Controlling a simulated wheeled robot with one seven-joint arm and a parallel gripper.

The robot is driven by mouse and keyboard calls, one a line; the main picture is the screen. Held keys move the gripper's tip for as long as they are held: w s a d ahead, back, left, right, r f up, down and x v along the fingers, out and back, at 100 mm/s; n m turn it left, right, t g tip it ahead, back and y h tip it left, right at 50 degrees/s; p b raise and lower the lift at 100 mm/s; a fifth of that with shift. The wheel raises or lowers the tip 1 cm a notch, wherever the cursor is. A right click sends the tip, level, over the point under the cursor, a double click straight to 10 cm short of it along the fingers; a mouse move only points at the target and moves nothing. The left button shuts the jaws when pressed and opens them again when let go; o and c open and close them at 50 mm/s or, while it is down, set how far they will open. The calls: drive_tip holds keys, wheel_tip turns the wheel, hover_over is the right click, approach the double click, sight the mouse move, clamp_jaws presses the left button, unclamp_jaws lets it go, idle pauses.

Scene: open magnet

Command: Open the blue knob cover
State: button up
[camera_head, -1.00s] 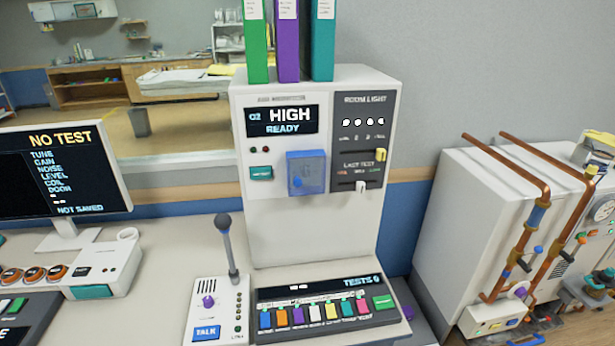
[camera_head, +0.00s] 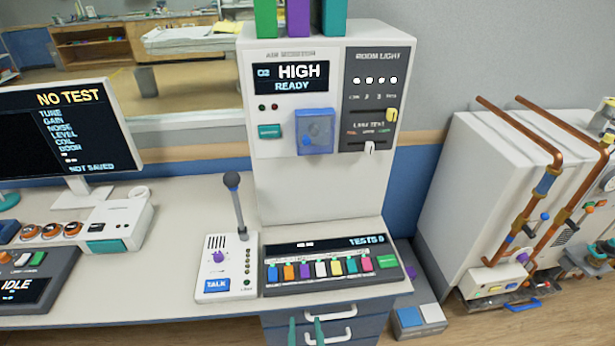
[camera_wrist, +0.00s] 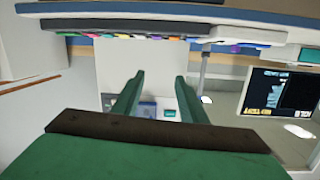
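The blue knob cover (camera_head: 326,132) is a see-through blue box on the front of the white air monitor cabinet (camera_head: 320,195). It looks closed, with a round blue knob (camera_head: 307,140) showing through it. In the wrist view the blue cover (camera_wrist: 148,109) shows small and far off, between the fingers and partly hidden by my gripper. My gripper (camera_wrist: 158,82) has two green fingers standing apart with nothing between them. The green fingertips (camera_head: 306,322) also show at the bottom of the head view, in front of the drawers and well below the cover.
A desk microphone (camera_head: 236,210) stands left of the test button panel (camera_head: 332,267), below the cabinet front. Colored binders (camera_head: 298,16) stand on the cabinet. A monitor (camera_head: 60,130) is at left. Copper pipes (camera_head: 530,210) are at right. Drawers (camera_head: 330,325) sit under the desk.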

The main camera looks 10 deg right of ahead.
drive_tip(key=w+d+r, duration=0.3)
drive_tip(key=w+r, duration=0.8)
drive_tip(key=w, duration=0.4)
drive_tip(key=m+t, duration=0.1)
drive_tip(key=t, duration=0.1)
approach(307, 142)
drive_tip(key=shift+y, duration=0.4)
drive_tip(key=w, duration=0.9)
drive_tip(key=shift+d+r, duration=0.2)
drive_tip(key=shift+s, duration=0.1)
clamp_jaws()
